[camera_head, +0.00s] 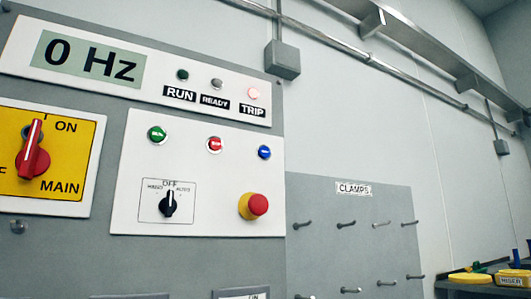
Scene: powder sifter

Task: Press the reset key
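The control panel (130,222) fills the left of the head view. Its white button plate carries a green button (157,134), a red button (215,144) and a small blue button (264,152) in a row. Their lettering is too small to read surely; the blue one is at the right end and may be the reset key. Above, the display (88,60) reads 0 Hz. The TRIP lamp (253,93) glows pale red; the RUN lamp (183,75) and READY lamp (217,84) look dark. My gripper is not in view.
A red mushroom button (257,205) on a yellow collar sits below the blue button. A black selector (169,204) is to its left. A red main switch (34,150) is at far left. A CLAMPS pegboard (345,240) and a cluttered bench (484,287) stand right.

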